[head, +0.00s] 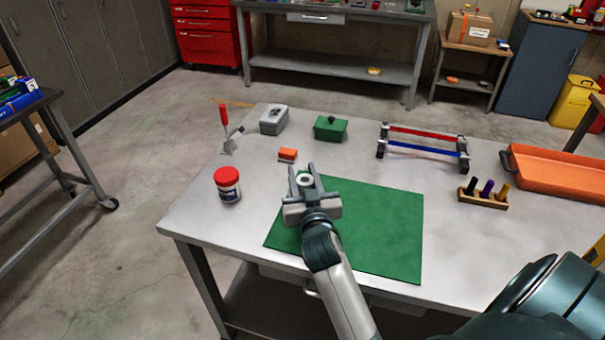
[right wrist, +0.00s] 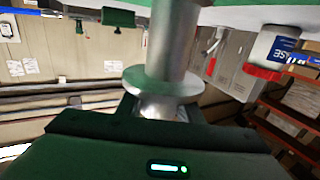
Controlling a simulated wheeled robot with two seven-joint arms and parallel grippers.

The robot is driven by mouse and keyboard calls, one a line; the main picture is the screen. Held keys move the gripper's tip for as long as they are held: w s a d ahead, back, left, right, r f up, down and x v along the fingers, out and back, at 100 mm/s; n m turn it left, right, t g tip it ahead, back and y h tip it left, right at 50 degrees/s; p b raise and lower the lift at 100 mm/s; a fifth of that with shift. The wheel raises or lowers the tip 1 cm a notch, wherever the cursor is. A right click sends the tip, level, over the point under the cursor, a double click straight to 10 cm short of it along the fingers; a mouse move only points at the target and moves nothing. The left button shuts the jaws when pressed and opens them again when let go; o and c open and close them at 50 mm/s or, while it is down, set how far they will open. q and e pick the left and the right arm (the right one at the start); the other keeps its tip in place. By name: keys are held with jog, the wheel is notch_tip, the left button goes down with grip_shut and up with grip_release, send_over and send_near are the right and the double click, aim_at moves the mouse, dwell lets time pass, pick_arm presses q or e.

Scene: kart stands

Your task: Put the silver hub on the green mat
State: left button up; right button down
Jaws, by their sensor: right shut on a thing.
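The silver hub (head: 304,181) is held in my right gripper (head: 303,178), which is shut on it. In the head view its ring-shaped end with a dark hole shows between the fingers. In the right wrist view the hub (right wrist: 162,82) is a shiny shaft with a wide flange, close in front of the palm. The green mat (head: 380,230) lies flat on the workbench. The gripper and hub are over its far left part in the head view. I cannot tell whether the hub touches the mat. My left gripper is not in view.
A white jar with a red lid (head: 228,184) stands left of the mat, and an orange block (head: 288,154) lies behind it. A green box (head: 330,128), a red-and-blue rack (head: 422,143), a peg block (head: 483,196) and an orange tray (head: 560,174) stand farther back and right.

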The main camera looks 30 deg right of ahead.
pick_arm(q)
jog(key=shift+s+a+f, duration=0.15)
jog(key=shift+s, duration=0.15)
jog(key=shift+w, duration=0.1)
pick_arm(e)
jog(key=shift+f, duration=0.1)
jog(key=c, duration=1.3)
grip_release()
jog(key=shift+f, duration=0.1)
jog(key=shift+o, duration=0.2)
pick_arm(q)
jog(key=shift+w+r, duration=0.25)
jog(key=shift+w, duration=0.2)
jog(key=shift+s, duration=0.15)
